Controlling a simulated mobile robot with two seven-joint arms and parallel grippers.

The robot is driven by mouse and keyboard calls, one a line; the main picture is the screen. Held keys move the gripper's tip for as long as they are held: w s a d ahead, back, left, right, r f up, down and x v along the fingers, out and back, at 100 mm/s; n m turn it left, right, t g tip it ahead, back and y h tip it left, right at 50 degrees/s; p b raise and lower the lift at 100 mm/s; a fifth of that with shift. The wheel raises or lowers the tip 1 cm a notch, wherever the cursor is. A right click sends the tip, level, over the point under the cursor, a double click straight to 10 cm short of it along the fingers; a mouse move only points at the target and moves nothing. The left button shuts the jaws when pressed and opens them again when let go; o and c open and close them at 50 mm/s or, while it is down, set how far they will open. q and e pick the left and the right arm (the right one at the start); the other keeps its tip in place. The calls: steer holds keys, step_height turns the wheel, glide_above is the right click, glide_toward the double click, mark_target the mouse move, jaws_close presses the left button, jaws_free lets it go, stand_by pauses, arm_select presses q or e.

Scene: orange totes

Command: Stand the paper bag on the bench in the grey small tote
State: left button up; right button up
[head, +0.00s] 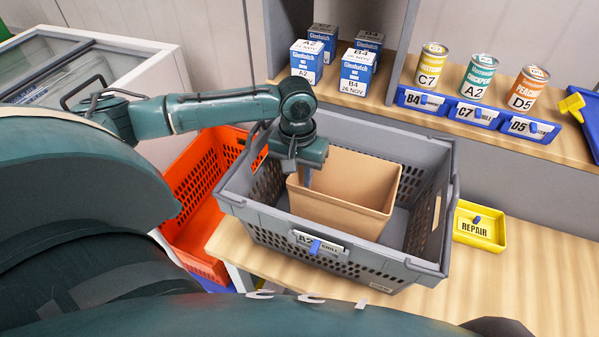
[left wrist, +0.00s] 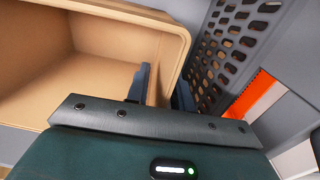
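The tan paper bag (head: 345,190) stands upright, open at the top, inside the grey small tote (head: 300,228) on the bench. The bag also fills the upper left of the left wrist view (left wrist: 90,90). My left gripper (head: 305,178) points down at the bag's left wall. In the left wrist view my left gripper (left wrist: 162,88) straddles that wall, one finger inside the bag and one outside. A gap shows between the inner finger and the wall, so it looks open. The bag's base is hidden by the tote's front wall. My right gripper is not in view.
An orange tote (head: 190,180) stands left of the grey tote. A yellow repair tray (head: 480,228) sits on the bench (head: 510,290) to the right. A shelf behind holds blue boxes (head: 357,72), cans (head: 478,78) and blue label bins (head: 478,113). The bench's front right is clear.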

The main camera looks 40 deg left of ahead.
arm_select(q)
step_height(320, 180, up, 12)
steer(key=shift+a+r, duration=0.15)
stand_by(0.6)
stand_by(0.4)
